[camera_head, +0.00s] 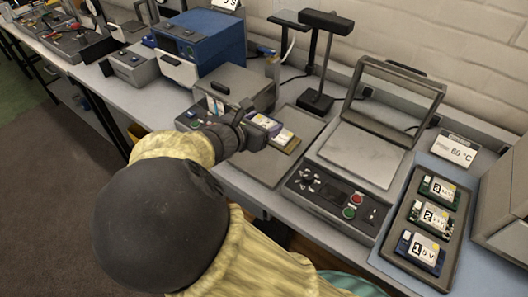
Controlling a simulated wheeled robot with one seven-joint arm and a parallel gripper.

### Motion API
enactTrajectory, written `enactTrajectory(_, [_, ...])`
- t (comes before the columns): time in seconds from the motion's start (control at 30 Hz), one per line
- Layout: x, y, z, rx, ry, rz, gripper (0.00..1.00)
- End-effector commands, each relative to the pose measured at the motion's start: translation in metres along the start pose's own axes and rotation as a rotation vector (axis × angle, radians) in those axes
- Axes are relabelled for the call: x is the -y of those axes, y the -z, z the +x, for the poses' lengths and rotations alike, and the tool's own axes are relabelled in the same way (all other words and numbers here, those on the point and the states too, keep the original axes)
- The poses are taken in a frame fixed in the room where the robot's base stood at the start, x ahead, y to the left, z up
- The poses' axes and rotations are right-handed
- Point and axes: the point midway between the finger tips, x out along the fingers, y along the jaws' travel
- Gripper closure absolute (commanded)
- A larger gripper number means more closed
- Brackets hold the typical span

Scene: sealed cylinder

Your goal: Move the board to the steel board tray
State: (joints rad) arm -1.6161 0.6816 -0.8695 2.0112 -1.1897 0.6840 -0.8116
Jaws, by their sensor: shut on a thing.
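My gripper (270,126) is shut on a small board (284,138) with a pale top and a yellowish edge. Much of the board is hidden by my gripper and wrist. The gripper is over a flat grey metal plate or tray (262,168) on the bench; I cannot tell whether the board touches it. A second grey tray (399,217) stands at the right with several labelled boards (436,218) in a column, numbered 1, 2 and 3. I cannot tell which of the two is the steel board tray.
A device with a raised frame lid (404,85) and a button panel (340,197) stands between the plate and the right tray. A black stand (316,98) is behind. A grey box (236,84) and a blue box (205,45) stand left. A 60 °C sign (455,150) is at right.

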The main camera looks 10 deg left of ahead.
Motion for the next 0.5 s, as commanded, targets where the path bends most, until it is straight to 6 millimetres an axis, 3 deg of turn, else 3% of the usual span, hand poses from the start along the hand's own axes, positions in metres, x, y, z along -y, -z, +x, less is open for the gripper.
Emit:
enactTrajectory(0.33, [0.003, 0.000, 0.004, 0.001, 0.009, 0.003, 0.62])
enactTrajectory(0.5, [0.003, 0.020, 0.012, 0.002, 0.010, -0.003, 0.62])
